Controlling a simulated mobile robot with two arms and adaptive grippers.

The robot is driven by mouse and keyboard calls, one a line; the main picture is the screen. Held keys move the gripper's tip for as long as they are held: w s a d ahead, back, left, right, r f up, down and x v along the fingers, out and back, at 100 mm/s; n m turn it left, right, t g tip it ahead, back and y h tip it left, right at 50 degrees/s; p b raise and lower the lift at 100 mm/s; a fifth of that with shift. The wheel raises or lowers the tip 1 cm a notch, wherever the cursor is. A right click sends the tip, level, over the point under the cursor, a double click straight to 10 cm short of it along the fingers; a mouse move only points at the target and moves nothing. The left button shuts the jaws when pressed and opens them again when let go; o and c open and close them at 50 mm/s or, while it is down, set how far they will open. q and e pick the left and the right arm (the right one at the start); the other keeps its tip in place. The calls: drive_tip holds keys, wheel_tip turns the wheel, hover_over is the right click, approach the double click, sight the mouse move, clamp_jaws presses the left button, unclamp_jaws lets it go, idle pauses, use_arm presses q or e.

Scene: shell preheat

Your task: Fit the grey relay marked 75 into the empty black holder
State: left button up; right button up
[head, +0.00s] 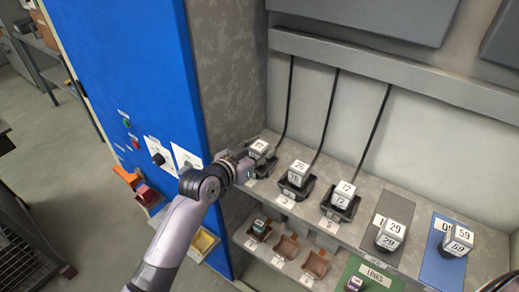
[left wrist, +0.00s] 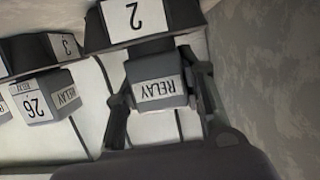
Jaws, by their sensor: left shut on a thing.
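My left gripper (head: 250,168) reaches in from the left to the leftmost place on the grey upper shelf. It is shut on a grey relay (head: 259,148); the number on its top is too small to read surely. In the left wrist view the relay (left wrist: 158,90) sits between the two fingers (left wrist: 160,98), its RELAY label showing. Its dark lower part meets the black holder (left wrist: 150,42) with the 2 label. I cannot tell whether it is fully seated. In the head view the arm and relay hide most of that holder. My right gripper is not in view.
Black holders with relay 26 (head: 297,173) and relay 12 (head: 342,196) stand to the right. Relay 29 (head: 391,233) and relay 59 (head: 458,239) stand on mats farther right. Brown holders (head: 286,246) line the lower shelf. A blue cabinet (head: 135,65) is at left.

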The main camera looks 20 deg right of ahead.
use_arm(q)
drive_tip(key=shift+f, duration=0.35)
drive_tip(key=o, duration=1.2)
drive_tip(key=shift+r, duration=0.1)
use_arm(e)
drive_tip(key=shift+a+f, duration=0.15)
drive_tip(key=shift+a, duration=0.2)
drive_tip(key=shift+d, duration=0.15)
use_arm(q)
drive_tip(key=shift+a+r, duration=0.15)
drive_tip(key=shift+r, duration=0.2)
drive_tip(key=b+v, duration=0.1)
drive_tip(key=v, duration=1)
drive_tip(key=shift+s+a+b, duration=0.25)
drive_tip(key=shift+s+b, duration=0.05)
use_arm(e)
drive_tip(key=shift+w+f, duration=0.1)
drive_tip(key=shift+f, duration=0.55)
use_arm(q)
drive_tip(key=shift+r, duration=0.15)
